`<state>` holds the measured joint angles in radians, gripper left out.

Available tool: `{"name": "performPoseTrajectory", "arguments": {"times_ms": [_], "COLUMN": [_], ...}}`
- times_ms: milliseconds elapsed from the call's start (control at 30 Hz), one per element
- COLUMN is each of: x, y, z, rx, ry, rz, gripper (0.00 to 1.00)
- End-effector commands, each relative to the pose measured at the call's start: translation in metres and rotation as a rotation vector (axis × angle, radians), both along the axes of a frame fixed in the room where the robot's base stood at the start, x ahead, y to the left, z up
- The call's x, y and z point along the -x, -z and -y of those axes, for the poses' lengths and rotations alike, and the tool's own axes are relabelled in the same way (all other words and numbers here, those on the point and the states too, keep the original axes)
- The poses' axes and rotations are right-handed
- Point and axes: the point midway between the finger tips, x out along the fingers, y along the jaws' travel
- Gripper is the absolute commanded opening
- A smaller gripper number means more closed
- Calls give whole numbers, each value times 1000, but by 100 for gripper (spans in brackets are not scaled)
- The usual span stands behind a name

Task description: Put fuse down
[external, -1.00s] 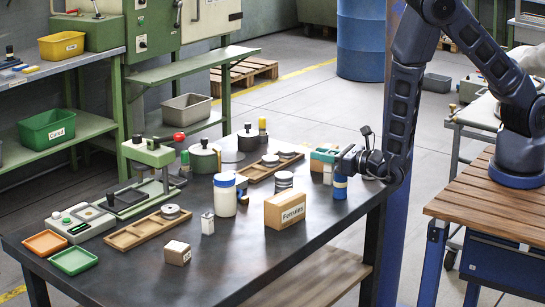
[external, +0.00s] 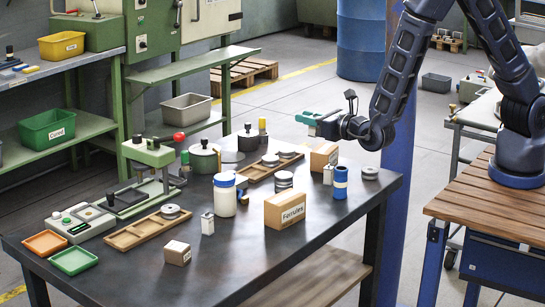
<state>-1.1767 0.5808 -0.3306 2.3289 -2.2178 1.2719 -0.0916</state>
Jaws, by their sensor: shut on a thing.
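My gripper (external: 306,118) is in the air above the far right part of the dark table (external: 240,262), with its teal fingers pointing left. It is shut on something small. I take this to be the fuse, but it cannot be made out at the fingertips in this view. Below the gripper stand a cardboard box (external: 324,156), a small pale block (external: 328,175) and a blue cylinder with a white band (external: 340,184). The gripper is apart from all of them.
A wooden tray (external: 258,172) with round dark parts lies left of the gripper. A Ferrules box (external: 287,211), a white jar (external: 225,197), a metal disc (external: 370,173) and a divided wooden tray (external: 135,235) share the table. The front right tabletop is clear.

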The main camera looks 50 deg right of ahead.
Motion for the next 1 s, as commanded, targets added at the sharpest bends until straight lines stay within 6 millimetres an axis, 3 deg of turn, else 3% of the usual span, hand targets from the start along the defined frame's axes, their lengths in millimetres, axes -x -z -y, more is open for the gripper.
{"name": "performPoseTrajectory", "arguments": {"times_ms": [233,600,767,1000], "x": [-23,-29,-29,-29], "y": [-30,-48,-30,21], "z": [-41,-78,-80,-80], "rx": [-5,0,4,4], "ry": [209,394,404,403], "rz": [2,0,-1,0], "gripper": [0,0,0,0]}}
